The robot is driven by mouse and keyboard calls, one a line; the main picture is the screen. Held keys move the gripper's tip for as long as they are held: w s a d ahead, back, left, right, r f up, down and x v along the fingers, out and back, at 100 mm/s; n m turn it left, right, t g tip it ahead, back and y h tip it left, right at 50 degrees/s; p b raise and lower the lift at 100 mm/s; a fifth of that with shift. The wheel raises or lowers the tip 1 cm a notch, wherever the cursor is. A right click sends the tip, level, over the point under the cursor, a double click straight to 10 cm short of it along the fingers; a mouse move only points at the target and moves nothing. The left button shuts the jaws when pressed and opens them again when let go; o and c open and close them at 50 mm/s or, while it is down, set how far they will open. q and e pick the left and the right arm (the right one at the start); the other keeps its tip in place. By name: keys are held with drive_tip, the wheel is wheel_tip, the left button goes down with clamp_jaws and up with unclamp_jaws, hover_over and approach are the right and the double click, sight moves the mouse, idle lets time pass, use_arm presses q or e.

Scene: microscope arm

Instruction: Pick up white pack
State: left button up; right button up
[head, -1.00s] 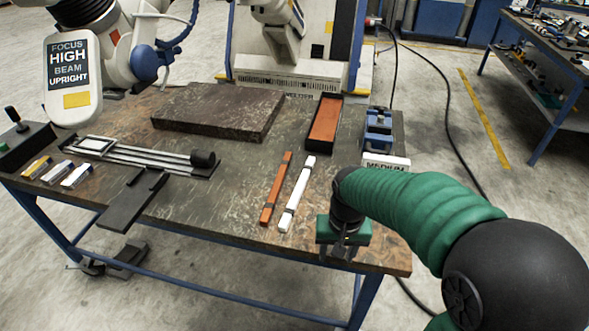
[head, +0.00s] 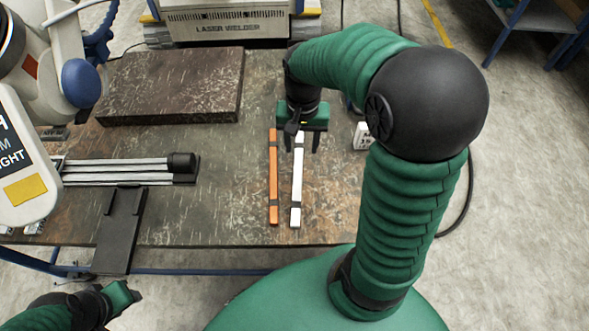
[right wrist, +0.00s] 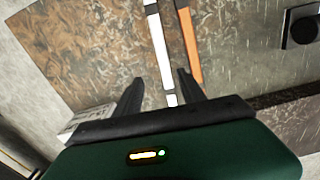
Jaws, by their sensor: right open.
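The white pack (head: 296,185), a long slim bar with dark bands, lies on the table. It also shows in the right wrist view (right wrist: 158,42). My right gripper (head: 302,143) is open over its far end. In the right wrist view the two fingers (right wrist: 160,88) stand on either side of the pack's line. I cannot tell how high they are above the table. My left gripper (head: 122,298) is low at the left, in front of the table, and its jaw state is unclear.
An orange bar (head: 273,185) lies close beside the white pack, on its left. A dark stone slab (head: 172,85), a rail device (head: 120,172) and a lamp-like head (head: 22,160) stand farther left. A small white block (head: 363,137) is at the right.

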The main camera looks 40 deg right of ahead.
drive_tip(key=b, duration=0.1)
hover_over(298, 171)
drive_tip(key=f, duration=0.7)
drive_tip(key=shift+w+d, duration=0.25)
drive_tip(key=f, duration=0.2)
drive_tip(key=f+b, duration=0.1)
drive_tip(key=f, duration=0.1)
drive_tip(key=shift+s+a, duration=0.3)
drive_tip(key=shift+s, duration=0.1)
drive_tip(key=shift+f, duration=0.35)
drive_tip(key=shift+w, duration=0.2)
use_arm(q)
drive_tip(key=x, duration=0.2)
drive_tip(key=shift+f, duration=0.35)
use_arm(e)
drive_tip(key=shift+s, duration=0.1)
clamp_jaws()
